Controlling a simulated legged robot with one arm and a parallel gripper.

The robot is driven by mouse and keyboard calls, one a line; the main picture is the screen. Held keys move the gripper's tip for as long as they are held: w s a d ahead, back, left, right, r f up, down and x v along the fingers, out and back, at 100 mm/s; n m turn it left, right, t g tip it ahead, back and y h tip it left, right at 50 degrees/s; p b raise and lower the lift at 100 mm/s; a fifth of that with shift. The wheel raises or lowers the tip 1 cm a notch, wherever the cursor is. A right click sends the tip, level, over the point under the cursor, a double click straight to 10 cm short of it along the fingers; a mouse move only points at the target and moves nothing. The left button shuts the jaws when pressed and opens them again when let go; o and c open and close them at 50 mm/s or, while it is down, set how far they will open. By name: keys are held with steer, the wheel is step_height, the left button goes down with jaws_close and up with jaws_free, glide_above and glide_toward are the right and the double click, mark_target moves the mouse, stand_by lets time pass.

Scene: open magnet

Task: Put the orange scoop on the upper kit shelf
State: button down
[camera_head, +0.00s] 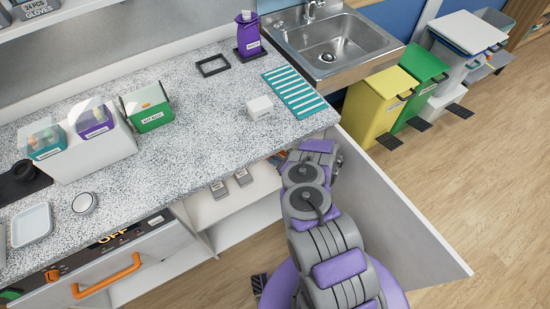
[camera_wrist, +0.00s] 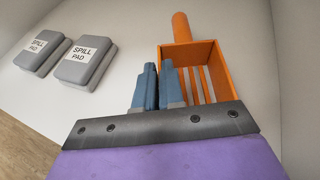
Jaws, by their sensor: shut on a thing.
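The orange scoop (camera_wrist: 192,70) is in the wrist view, its handle pointing up in the picture and its slotted pan toward me. My gripper (camera_wrist: 158,80) is shut on the scoop's left edge, with its blue-grey fingers close together there. In the head view, my arm reaches into the open cabinet and hides the gripper. A small orange patch (camera_head: 278,158) shows beside the arm under the counter edge. A white shelf (camera_head: 225,207) inside the cabinet bears grey spill pads, and it also fills the wrist view (camera_wrist: 100,100). Whether the scoop touches the shelf is unclear.
Two grey spill pads (camera_wrist: 87,60) lie left of the scoop. An open cabinet door (camera_head: 400,215) stands right of my arm. The speckled counter (camera_head: 200,130) overhangs the shelf. A pale wall (camera_wrist: 298,60) is close right of the scoop.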

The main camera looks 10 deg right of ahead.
steer(key=shift+a+f, duration=0.35)
steer(key=shift+a, duration=0.2)
steer(key=shift+d, duration=0.55)
steer(key=shift+a+f, duration=0.25)
steer(key=shift+a, duration=0.1)
steer(key=shift+d+f, duration=0.2)
steer(key=shift+f, duration=0.1)
steer(key=c, duration=1.4)
jaws_free()
steer(key=shift+d, duration=0.1)
steer(key=shift+c, duration=0.2)
steer(key=shift+o, duration=1.4)
steer(key=shift+a, duration=0.25)
steer(key=p+v, duration=0.1)
steer(key=v, duration=0.5)
steer(key=shift+s+d+r+p, duration=0.15)
steer(key=shift+d+r+p, duration=0.1)
steer(key=shift+d+p, duration=0.1)
steer(key=shift+s+d, duration=0.15)
steer(key=shift+s, duration=0.15)
